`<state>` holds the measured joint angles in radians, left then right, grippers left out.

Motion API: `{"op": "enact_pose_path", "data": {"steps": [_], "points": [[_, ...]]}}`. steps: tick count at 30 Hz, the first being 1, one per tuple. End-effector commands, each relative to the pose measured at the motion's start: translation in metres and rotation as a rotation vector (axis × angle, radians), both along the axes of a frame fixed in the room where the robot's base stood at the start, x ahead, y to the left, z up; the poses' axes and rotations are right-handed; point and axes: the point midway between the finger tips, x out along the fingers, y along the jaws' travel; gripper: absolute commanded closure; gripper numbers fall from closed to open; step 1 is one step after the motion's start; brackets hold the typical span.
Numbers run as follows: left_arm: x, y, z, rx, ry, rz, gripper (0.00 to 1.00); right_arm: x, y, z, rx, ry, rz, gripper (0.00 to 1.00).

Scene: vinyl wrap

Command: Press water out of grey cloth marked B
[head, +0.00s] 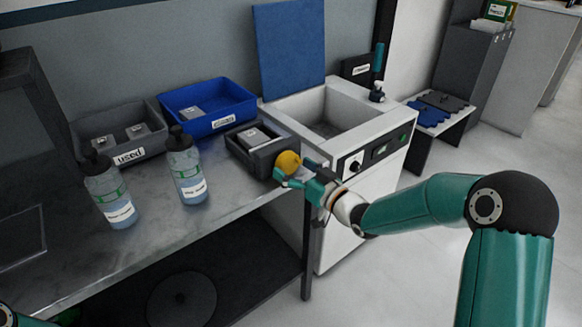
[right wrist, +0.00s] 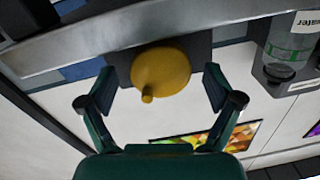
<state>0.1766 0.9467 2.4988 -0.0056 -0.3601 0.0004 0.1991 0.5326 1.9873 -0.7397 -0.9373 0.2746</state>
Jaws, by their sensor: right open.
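No mark B is readable, so I cannot tell which grey piece is that cloth. A grey piece (head: 254,137) lies in a small dark box (head: 238,155) on the bench. Other grey pieces (head: 138,131) lie in the grey "used" tray (head: 129,156), and one (head: 194,113) lies in the blue tray (head: 221,115). A round yellow knob (head: 289,161) is at the box's front right. My right gripper (head: 292,171) is open at the knob. In the right wrist view the knob (right wrist: 162,70) is between the spread fingers (right wrist: 160,75), with gaps on both sides. My left gripper is out of view.
Two labelled bottles (head: 187,172) (head: 109,193) stand on the metal bench (head: 165,232). A white sink unit (head: 369,138) with a raised blue lid (head: 290,48) stands right of the box. A low stand (head: 451,127) farther right holds blue and dark pieces. Open floor lies at right.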

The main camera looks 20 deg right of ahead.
Motion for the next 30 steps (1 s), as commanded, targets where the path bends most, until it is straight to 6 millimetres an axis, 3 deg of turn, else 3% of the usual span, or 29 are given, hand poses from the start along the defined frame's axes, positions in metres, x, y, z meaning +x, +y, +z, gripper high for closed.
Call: {"op": "enact_pose_path", "data": {"steps": [11, 21, 22, 30], "points": [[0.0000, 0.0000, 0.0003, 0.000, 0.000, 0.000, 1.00, 0.0047, 0.0019, 0.0000, 0.000, 0.000, 0.000, 0.11], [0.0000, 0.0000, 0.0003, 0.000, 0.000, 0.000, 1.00, 0.0045, 0.0017, 0.0000, 0.000, 0.000, -0.001, 0.68], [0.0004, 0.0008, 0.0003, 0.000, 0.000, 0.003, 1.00, 0.0045, 0.0095, 0.0000, 0.001, 0.001, 0.004, 0.70], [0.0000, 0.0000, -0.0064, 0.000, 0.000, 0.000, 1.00, 0.0039, 0.0020, -0.0018, -0.024, -0.009, 0.001, 0.70]]}}
